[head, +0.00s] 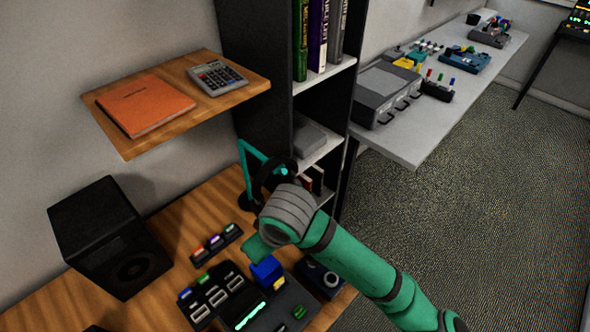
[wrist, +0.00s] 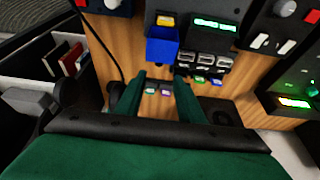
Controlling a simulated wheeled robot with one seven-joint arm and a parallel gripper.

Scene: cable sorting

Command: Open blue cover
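The blue cover (head: 266,272) is on a dark device on the wooden desk, with a small yellow part beside it. In the wrist view the blue cover (wrist: 162,48) is a boxy shape at top centre, with the yellow part (wrist: 165,20) just above it in the picture. I cannot tell how far the cover is lifted. My gripper (wrist: 160,80) is open, with nothing seen between its two green fingers. The fingertips are close to the cover's lower edge in that view; I cannot tell whether they touch it. In the head view my gripper (head: 256,248) is just behind the cover, partly hidden by my wrist.
The device (head: 245,318) has grey sockets (head: 210,298) and a lit green display (head: 249,316). A strip with coloured plugs (head: 216,243) lies behind it. A black speaker (head: 110,238) stands left, a headphone stand (head: 245,165) behind. A shelf unit (wrist: 50,62) is at left in the wrist view.

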